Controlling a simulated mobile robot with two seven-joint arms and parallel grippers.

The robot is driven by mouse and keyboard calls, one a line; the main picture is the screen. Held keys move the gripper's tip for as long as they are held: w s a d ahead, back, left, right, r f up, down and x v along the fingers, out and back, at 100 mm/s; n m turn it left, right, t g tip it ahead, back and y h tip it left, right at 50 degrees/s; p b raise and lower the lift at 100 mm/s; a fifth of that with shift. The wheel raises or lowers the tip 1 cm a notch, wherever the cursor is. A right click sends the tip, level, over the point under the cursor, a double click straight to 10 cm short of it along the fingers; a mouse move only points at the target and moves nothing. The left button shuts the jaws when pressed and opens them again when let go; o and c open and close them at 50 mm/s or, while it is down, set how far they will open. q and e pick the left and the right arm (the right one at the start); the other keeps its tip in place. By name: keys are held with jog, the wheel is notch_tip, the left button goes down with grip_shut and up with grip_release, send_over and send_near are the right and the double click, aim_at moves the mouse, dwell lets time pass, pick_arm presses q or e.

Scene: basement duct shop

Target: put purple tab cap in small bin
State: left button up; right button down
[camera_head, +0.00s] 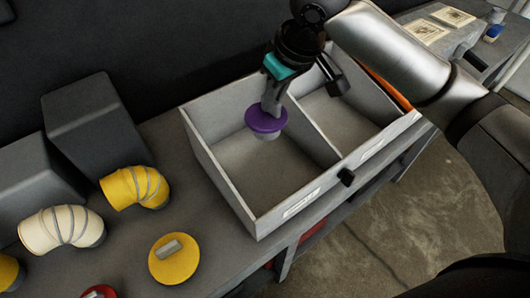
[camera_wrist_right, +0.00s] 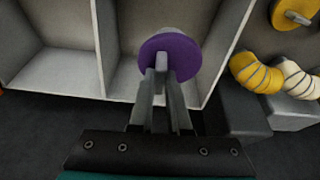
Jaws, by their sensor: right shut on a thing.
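The purple tab cap (camera_head: 265,119) is a round purple disc with a pale underside. My right gripper (camera_head: 270,103) is shut on its tab and holds it over the left, larger compartment of the divided grey bin (camera_head: 222,187). In the right wrist view the purple cap (camera_wrist_right: 178,58) sits at the tips of my right gripper (camera_wrist_right: 161,70), with a bin compartment behind it. I cannot tell exactly how high the cap is above the bin floor. The bin's right compartment is narrower and looks empty. My left gripper is not in view.
A yellow tab cap (camera_head: 174,260) and a partly seen red one (camera_head: 99,292) lie left of the bin. Yellow (camera_head: 135,188) and cream (camera_head: 62,229) duct elbows stand near grey blocks (camera_head: 92,120). A dark wall rises behind the bench.

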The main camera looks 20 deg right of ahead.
jog(key=r+n+p, duration=0.1)
jog(key=w+r+p, duration=0.1)
jog(key=r+n+y+p, duration=0.1)
jog(key=r+p, duration=0.1)
jog(key=shift+w+a+r+n, duration=0.1)
jog(key=shift+w+a+n, duration=0.1)
jog(key=shift+a+n, duration=0.1)
jog(key=shift+w+r+n+p, duration=0.2)
jog(key=shift+r+n+p, duration=0.1)
jog(key=shift+n+p, duration=0.1)
jog(key=shift+f, duration=0.3)
notch_tip(320, 180, down, 20)
jog(key=shift+r+b, duration=0.2)
jog(key=shift+b, duration=0.75)
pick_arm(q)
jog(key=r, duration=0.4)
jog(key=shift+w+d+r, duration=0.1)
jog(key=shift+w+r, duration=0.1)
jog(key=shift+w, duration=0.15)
pick_arm(e)
jog(key=c, duration=1.3)
grip_release()
jog(key=shift+f, duration=0.1)
jog(key=o, duration=0.4)
